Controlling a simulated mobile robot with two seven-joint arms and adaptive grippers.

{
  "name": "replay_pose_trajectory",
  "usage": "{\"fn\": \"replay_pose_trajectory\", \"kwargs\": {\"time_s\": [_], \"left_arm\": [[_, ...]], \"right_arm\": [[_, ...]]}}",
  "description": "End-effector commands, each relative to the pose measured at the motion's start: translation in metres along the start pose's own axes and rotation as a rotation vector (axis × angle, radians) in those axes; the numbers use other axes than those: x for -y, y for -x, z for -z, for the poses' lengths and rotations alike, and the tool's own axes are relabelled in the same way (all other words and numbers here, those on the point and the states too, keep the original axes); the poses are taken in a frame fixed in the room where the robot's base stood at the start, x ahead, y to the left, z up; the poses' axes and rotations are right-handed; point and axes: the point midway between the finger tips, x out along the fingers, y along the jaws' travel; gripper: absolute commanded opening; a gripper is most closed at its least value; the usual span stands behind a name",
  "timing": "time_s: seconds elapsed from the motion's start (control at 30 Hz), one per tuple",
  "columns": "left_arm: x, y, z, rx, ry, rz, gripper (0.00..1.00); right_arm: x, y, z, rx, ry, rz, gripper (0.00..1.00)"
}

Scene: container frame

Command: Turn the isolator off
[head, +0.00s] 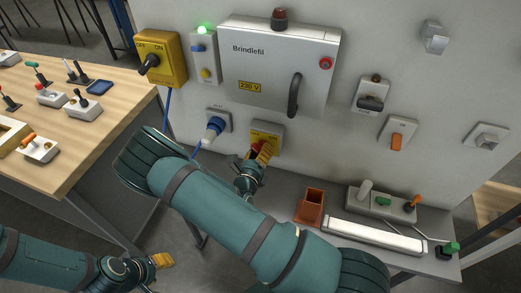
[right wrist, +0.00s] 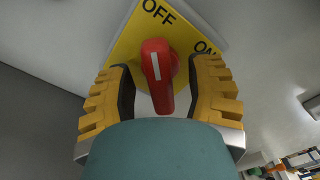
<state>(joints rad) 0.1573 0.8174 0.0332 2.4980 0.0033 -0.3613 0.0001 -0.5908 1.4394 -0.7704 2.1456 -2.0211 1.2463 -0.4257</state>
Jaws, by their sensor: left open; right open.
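The isolator, a yellow plate (head: 268,128) with a red rotary handle (right wrist: 158,75), is low on the grey wall in the head view. In the right wrist view the plate reads OFF at the top and ON at the right. The handle's white stripe runs nearly upright in the picture, roughly towards OFF; I cannot tell the setting for sure. My right gripper (right wrist: 161,95) is open, its yellow fingers either side of the handle with gaps showing. In the head view this gripper (head: 260,153) partly hides the handle. My left gripper (head: 160,261) is open and empty, low and away from the wall.
A yellow box (head: 173,58) with a black rotary handle is at upper left, beside a panel with a lit green lamp (head: 203,29). The Brindlefil cabinet (head: 270,65) is above the isolator, a blue plug (head: 214,127) left of it. A shelf (head: 285,175) is below; a wooden bench (head: 100,135) stands left.

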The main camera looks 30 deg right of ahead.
Motion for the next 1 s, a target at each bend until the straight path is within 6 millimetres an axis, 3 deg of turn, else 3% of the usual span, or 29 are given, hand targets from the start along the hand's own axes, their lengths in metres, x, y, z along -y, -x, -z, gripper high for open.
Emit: {"fn": "replay_pose_trajectory", "kwargs": {"time_s": [0.5,0.7,1.0], "left_arm": [[0.0,0.0,0.0,0.0,0.0,0.0,0.47],[0.0,0.0,0.0,0.0,0.0,0.0,0.47],[0.0,0.0,0.0,0.0,0.0,0.0,0.47]], "right_arm": [[-0.001,0.095,-0.001,0.003,0.001,-0.003,0.53],[0.0,0.11,0.0,0.002,0.0,-0.001,0.53],[0.0,0.112,0.0,0.002,0.001,0.0,0.53]]}}
